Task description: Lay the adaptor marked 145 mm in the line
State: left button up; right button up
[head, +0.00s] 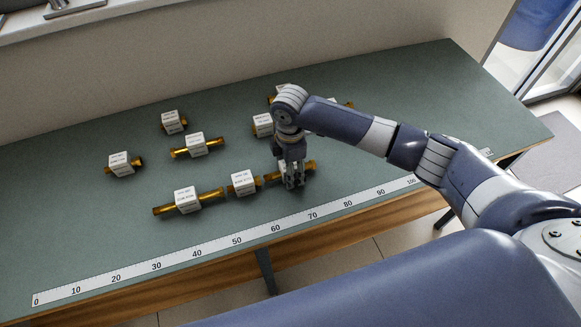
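The adaptors are brass pieces with white labelled blocks; their markings are too small to read. Along the front, a long adaptor (187,200) and a shorter adaptor (243,184) lie roughly end to end. A third brass piece (309,165) continues this row to the right. My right gripper (292,185) points down over that third piece, which shows on both sides of the fingers; its label is hidden. I cannot tell whether the fingers are closed on it. My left gripper is out of view.
Behind the row lie more adaptors: left (121,164), middle (195,145), back (172,121) and one beside my arm (263,125). Others are partly hidden behind my wrist. A ruler strip (197,250) runs along the front edge of the green bench (80,240). The bench's right end is clear.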

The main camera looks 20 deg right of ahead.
jog(key=shift+r, duration=0.1)
notch_tip(320, 180, up, 12)
jog(key=shift+r+b, duration=0.1)
jog(key=shift+b, duration=0.8)
